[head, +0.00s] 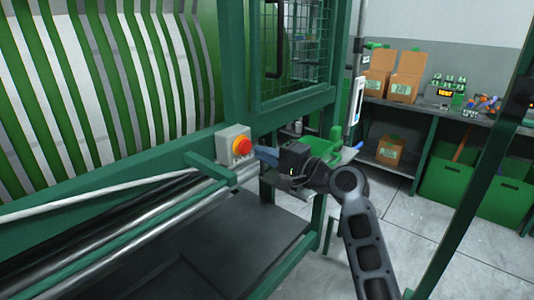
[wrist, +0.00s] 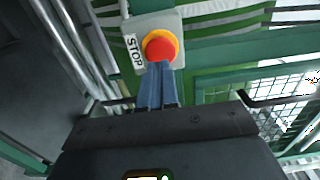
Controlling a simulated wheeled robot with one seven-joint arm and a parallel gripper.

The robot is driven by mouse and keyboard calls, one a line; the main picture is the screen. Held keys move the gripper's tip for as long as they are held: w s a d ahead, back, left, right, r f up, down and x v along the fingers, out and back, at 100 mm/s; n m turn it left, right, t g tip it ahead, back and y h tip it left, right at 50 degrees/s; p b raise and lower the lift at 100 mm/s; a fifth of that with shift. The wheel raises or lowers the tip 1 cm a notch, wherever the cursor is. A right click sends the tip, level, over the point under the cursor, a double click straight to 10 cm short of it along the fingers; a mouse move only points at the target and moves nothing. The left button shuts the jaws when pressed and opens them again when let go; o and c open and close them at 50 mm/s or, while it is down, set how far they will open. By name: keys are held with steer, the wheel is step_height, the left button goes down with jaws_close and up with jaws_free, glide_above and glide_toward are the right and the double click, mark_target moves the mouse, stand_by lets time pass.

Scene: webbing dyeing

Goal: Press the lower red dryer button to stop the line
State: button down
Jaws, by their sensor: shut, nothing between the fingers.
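The red button (head: 242,146) has a yellow collar and sits on a small grey box (head: 229,136) on the green machine frame. In the wrist view the red button (wrist: 159,47) stands just beyond my fingertips, and a white STOP label (wrist: 134,51) is beside it on the box. My gripper (head: 260,154) is shut and empty, its blue fingers pointing at the button. In the wrist view the fingertips (wrist: 159,66) overlap the button's lower edge; whether they touch it, I cannot tell.
Metal rollers (head: 150,225) and a green rail run below the box. Green-and-white webbing (head: 100,70) hangs at left. A mesh guard door (head: 300,50) stands above right. A bench (head: 430,109) with cardboard boxes (head: 403,78) and green bins (head: 447,190) is at right.

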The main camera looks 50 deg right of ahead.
steer(key=s+b, duration=0.1)
steer(key=s, duration=0.9)
steer(key=shift+d, duration=0.35)
steer(key=shift+f, duration=0.1)
steer(key=s+a+f+n+g+h, duration=0.1)
steer(key=s+a+f+n+g, duration=0.15)
steer(key=s+a+f, duration=0.35)
steer(key=s+a+f+n+g+h, duration=0.1)
steer(key=s+a+f+n+h, duration=0.15)
steer(key=s+f, duration=0.4)
steer(key=s+a+n+y, duration=0.3)
steer(key=s+a+n, duration=0.9)
steer(key=s+a, duration=0.3)
steer(key=shift+s+r+n, duration=0.3)
steer(key=shift+s+r, duration=0.1)
steer(key=shift+s, duration=0.85)
